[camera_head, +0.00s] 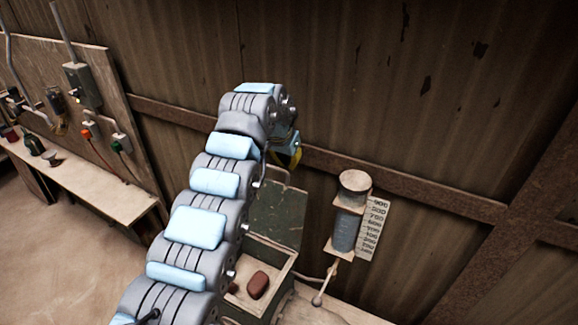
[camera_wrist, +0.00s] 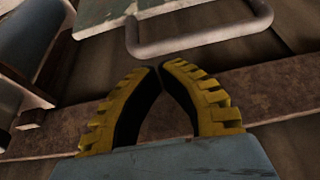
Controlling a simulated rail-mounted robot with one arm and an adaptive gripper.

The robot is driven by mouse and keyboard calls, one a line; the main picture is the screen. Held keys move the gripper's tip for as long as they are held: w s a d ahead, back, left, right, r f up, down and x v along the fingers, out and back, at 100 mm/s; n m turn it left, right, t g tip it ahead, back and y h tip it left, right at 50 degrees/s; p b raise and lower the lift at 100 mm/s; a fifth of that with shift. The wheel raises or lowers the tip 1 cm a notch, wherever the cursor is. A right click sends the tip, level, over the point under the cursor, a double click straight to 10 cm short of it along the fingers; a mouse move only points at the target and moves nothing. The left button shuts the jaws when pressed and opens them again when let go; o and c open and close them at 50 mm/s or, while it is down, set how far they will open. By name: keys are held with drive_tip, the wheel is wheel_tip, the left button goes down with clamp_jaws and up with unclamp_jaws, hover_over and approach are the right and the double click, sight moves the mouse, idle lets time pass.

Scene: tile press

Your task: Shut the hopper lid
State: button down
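The hopper lid (camera_head: 277,215) is a worn dark-green panel standing raised at the back of an open box-like hopper (camera_head: 278,258). A bent grey metal handle (camera_wrist: 205,42) shows at the lid's edge in the wrist view, where part of the lid (camera_wrist: 108,12) also shows at the top. My gripper (camera_head: 296,158) is above the lid near the wall, partly hidden by my arm. In the wrist view its yellow fingers (camera_wrist: 161,68) come together at the tips, with nothing between them. The handle is just beyond the fingertips, apart from them. My arm hides the hopper's left side.
A reddish-brown block (camera_head: 258,285) lies in the hopper. A cylinder with a numbered scale (camera_head: 372,228) stands right of it, close to the lid. A wooden wall beam (camera_head: 420,188) runs behind. A bench (camera_head: 90,185) with small items is at left.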

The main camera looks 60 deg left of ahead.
drive_tip(key=shift+s+d+t+b, duration=0.15)
drive_tip(key=shift+s+t+b, duration=0.25)
drive_tip(key=shift+b, duration=0.3)
idle(0.3)
drive_tip(key=shift+s+d+r, duration=0.1)
drive_tip(key=shift+s+d, duration=0.05)
drive_tip(key=shift+s+b, duration=0.1)
drive_tip(key=shift+b, duration=0.2)
